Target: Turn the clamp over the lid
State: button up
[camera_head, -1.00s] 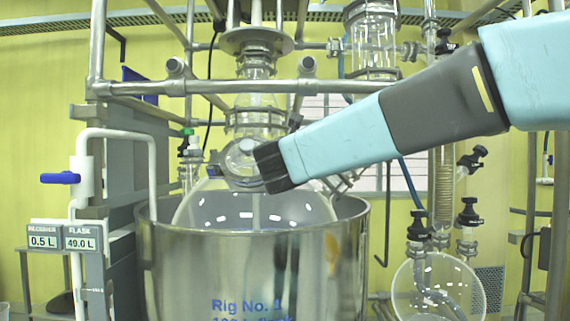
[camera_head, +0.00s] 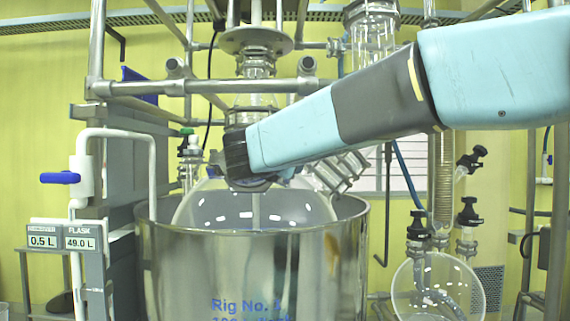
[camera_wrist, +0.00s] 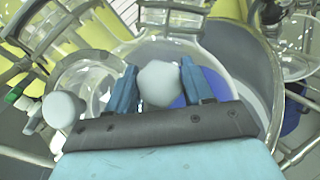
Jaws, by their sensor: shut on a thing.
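In the wrist view the two blue fingers of my gripper (camera_wrist: 160,66) stand on either side of a white rounded knob (camera_wrist: 159,84) and are closed on it. I cannot tell whether this knob belongs to the clamp or the lid. Behind it lies the wide glass neck of the flask's port, with a blue patch to the right. In the head view the dark end of my gripper (camera_head: 236,157) sits against the port at the flask's top. It hides the lid, the clamp and the fingertips there. The clear glass flask (camera_head: 270,210) stands in the steel vessel.
The steel vessel (camera_head: 190,270) is below. Metal frame bars (camera_head: 230,88) cross just above my arm. A glass column (camera_head: 370,35) and a round flask (camera_head: 445,285) stand to the right. Another white cap (camera_wrist: 62,109) is left of my gripper.

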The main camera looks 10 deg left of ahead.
jog(key=m+g+h, duration=0.1)
jog(key=m, duration=0.2)
jog(key=m+g+h, duration=0.2)
jog(key=m, duration=0.2)
jog(key=shift+w+h, duration=0.1)
jog(key=shift+h, duration=0.2)
jog(key=m+g, duration=0.2)
jog(key=m, duration=0.1)
jog(key=m+g+h, duration=0.1)
jog(key=m+g, duration=0.1)
jog(key=shift+d+f+m+h, duration=0.1)
jog(key=shift+f+m+h, duration=0.1)
jog(key=shift+m+h, duration=0.15)
jog(key=shift+m, duration=0.25)
jog(key=shift+f, duration=0.1)
jog(key=o, duration=1)
jog(key=shift+r, duration=0.2)
